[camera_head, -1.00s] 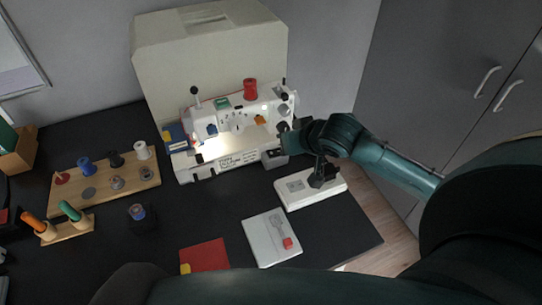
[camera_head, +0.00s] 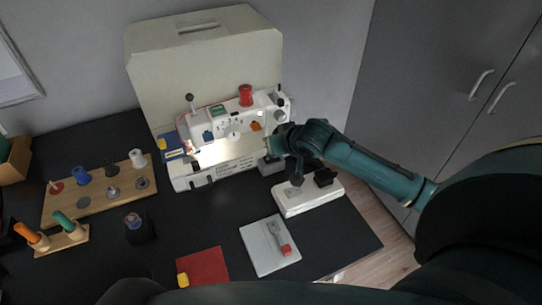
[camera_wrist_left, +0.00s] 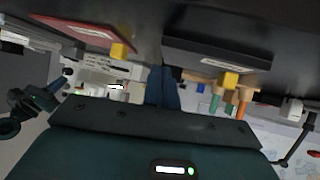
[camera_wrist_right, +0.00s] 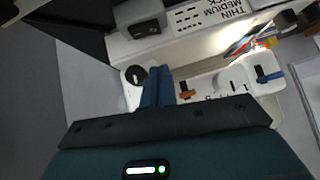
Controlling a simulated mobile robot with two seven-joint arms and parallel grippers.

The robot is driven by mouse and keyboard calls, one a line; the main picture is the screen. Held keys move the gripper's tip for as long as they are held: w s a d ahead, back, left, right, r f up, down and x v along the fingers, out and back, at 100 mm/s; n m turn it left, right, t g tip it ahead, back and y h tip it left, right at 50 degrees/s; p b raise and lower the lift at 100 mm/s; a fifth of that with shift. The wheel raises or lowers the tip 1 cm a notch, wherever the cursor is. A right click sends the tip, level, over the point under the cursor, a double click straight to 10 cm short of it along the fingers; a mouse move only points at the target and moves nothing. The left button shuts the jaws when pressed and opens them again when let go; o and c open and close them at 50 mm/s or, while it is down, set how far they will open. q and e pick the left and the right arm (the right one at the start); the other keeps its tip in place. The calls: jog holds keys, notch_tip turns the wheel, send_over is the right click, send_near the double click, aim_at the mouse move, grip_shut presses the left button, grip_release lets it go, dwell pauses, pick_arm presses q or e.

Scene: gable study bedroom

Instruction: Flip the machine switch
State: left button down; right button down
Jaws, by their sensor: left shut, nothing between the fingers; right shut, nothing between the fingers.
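The white sewing machine (camera_head: 225,135) stands on the black desk with its lamp lit, in front of its cream cover. A dark rocker-like part, which looks like the switch, shows at the end of its base in the right wrist view (camera_wrist_right: 146,28). My right gripper (camera_head: 272,145) is shut and empty at the machine's right end. In the right wrist view its blue fingers (camera_wrist_right: 158,70) lie beside the round dial; I cannot tell whether they touch the machine. My left gripper (camera_wrist_left: 163,72) is shut and empty, seen only in the left wrist view, away from the machine.
A white power strip (camera_head: 308,197) with dark plugs lies below my right forearm. A wooden spool rack (camera_head: 98,190) stands left. Grey cabinets (camera_head: 450,90) are at right.

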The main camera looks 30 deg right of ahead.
pick_arm(q)
jog(key=shift+w+r, duration=0.1)
jog(key=shift+r, duration=0.05)
pick_arm(e)
send_over(270, 166)
jog(key=f, duration=0.4)
jog(key=shift+d+f, duration=0.1)
jog(key=shift+d, duration=0.15)
pick_arm(q)
jog(key=shift+d, duration=0.1)
pick_arm(e)
jog(key=shift+a+f, duration=0.1)
jog(key=shift+f, duration=0.75)
